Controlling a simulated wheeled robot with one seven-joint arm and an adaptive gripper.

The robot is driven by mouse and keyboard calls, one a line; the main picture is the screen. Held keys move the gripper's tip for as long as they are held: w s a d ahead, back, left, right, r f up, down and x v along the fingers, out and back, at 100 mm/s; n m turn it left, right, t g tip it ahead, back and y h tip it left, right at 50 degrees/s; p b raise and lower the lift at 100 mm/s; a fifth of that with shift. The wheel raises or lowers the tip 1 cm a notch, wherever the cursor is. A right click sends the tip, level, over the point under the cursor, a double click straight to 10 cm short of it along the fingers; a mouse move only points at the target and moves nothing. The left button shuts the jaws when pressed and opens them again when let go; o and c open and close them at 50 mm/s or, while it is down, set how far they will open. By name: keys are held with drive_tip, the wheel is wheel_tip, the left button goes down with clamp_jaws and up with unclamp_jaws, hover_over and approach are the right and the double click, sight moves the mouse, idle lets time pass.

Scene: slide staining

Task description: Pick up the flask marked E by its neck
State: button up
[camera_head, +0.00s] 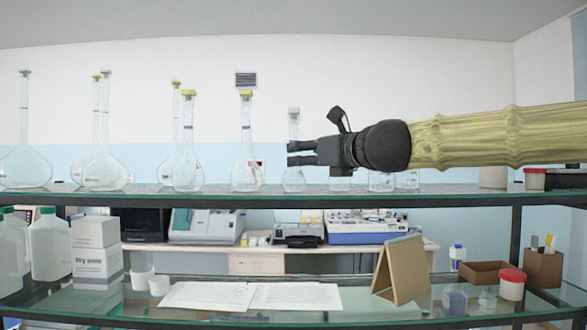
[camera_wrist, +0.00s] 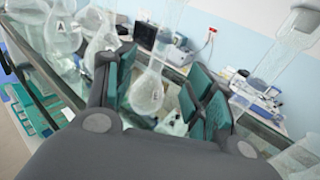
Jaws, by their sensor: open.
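Several clear long-necked volumetric flasks stand in a row on the upper glass shelf. I cannot read an E on any of them. A yellow-capped flask (camera_head: 248,172) has a small white and red patch at its bulb. A smaller grey-capped flask (camera_head: 293,180) stands to its right, partly hidden behind my fingertips. My gripper (camera_head: 289,153) comes in from the right, level, with open fingers pointing left. In the wrist view the open gripper (camera_wrist: 163,85) has a flask (camera_wrist: 147,93) showing between its teal-padded fingers. I cannot tell whether its neck is inside the jaws.
More flasks (camera_head: 102,170) stand to the left on the upper shelf (camera_head: 215,188), some close together. Small glassware (camera_head: 380,182) stands under my arm. The lower shelf holds papers (camera_head: 250,297), white jugs (camera_head: 48,250) and a brown board (camera_head: 402,270). Lab machines stand on a bench behind.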

drive_tip(key=shift+w+a, duration=0.25)
drive_tip(key=shift+a, duration=0.1)
drive_tip(key=shift+f+p+x, duration=0.15)
drive_tip(key=shift+p+x, duration=0.5)
drive_tip(key=shift+x, duration=0.5)
drive_tip(key=shift+f+p+x, duration=0.2)
drive_tip(key=shift+p+x, duration=0.45)
drive_tip(key=shift+x, duration=0.5)
drive_tip(key=shift+c, duration=0.3)
drive_tip(key=c, duration=1)
